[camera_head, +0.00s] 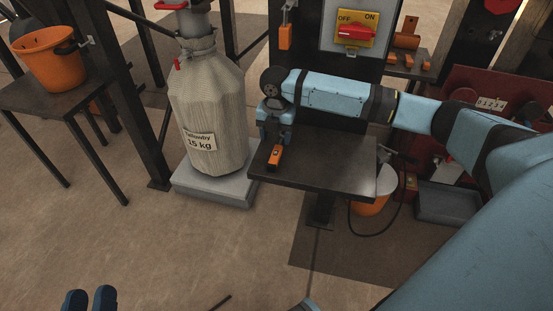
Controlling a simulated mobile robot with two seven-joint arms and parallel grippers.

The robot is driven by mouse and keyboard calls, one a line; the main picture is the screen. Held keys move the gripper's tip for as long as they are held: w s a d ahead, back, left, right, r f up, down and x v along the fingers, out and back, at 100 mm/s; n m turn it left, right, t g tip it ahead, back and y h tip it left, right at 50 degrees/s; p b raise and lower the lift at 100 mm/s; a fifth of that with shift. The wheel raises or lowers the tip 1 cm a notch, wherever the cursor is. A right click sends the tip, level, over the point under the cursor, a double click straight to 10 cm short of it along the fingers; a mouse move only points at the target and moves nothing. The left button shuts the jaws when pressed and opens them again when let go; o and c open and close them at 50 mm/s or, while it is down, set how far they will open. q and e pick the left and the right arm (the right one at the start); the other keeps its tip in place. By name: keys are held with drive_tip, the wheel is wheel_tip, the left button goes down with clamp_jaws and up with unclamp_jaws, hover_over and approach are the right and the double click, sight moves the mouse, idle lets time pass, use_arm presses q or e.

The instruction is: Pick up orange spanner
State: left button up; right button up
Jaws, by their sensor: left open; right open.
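A small orange piece with a dark spot, likely the orange spanner (275,157), lies near the left side of the dark metal shelf (325,170). My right arm reaches in from the right, and my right gripper (274,142) points down directly over the far end of the orange piece. The gripper is open. Its fingers partly hide that end, and I cannot tell whether they touch it. My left gripper (90,300) shows only as two blue fingertips at the bottom left edge, apart and empty, far from the shelf.
An orange bucket (52,58) sits on a dark table at the upper left. A switch box (352,30) is behind my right arm. The floor in front is mostly clear.

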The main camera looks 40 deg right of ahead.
sight(276, 154)
wheel_tip(276, 154, down, 3)
drive_tip(key=shift+r+b, duration=0.15)
drive_tip(key=shift+b, duration=0.15)
drive_tip(key=f+b, duration=0.1)
drive_tip(key=f, duration=0.1)
drive_tip(key=f+b, duration=0.1)
drive_tip(key=f, duration=0.2)
drive_tip(key=shift+s+a+b, duration=0.15)
drive_tip(key=shift+a+b, duration=0.05)
drive_tip(key=shift+b, duration=0.1)
use_arm(q)
drive_tip(key=shift+d+f+h, duration=0.45)
drive_tip(key=shift+h, duration=0.05)
use_arm(e)
clamp_jaws()
